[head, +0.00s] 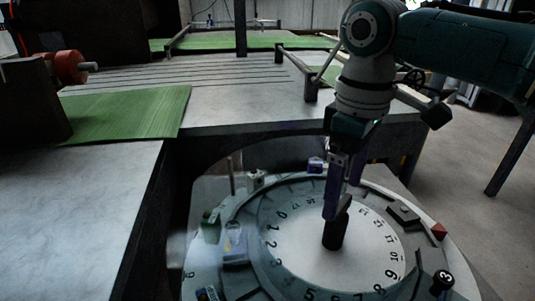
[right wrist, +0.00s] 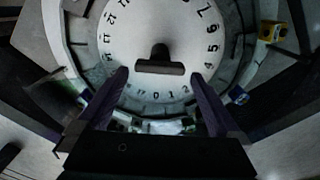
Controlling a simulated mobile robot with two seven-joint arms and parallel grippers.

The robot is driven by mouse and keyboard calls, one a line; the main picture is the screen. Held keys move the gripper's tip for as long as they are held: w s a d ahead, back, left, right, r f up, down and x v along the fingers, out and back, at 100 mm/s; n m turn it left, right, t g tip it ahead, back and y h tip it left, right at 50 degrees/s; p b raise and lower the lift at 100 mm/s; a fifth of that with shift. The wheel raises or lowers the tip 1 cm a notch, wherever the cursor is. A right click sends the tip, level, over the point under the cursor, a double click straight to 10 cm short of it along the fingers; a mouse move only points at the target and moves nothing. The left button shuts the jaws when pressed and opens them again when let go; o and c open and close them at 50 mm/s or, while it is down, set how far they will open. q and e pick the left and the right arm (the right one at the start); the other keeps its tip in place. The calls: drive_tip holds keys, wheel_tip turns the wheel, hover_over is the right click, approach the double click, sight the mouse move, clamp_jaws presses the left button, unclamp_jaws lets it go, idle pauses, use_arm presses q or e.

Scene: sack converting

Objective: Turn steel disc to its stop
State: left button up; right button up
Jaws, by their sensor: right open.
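The steel disc (head: 310,243) lies flat inside a larger grey ring, with black numbers around its edge. A dark upright handle (head: 337,228) stands near its middle. In the right wrist view the disc (right wrist: 185,30) fills the upper middle, and the handle (right wrist: 160,62) shows as a dark bar with a stem. My right gripper (head: 333,212) points down over the disc, close to the handle. In the wrist view its two purple fingers (right wrist: 162,78) are spread wide, one on each side of the bar, with gaps showing. My left gripper is not in view.
Around the ring (head: 245,212) sit small blocks, a red wedge (head: 438,231) and a black knob marked 3 (head: 442,282). A grey table (head: 75,205) stands at the left, with green sheets (head: 130,110) behind. Open floor lies at the right.

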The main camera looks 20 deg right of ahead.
sight(335, 229)
drive_tip(key=shift+f, duration=1.4)
drive_tip(key=shift+r, duration=0.1)
clamp_jaws()
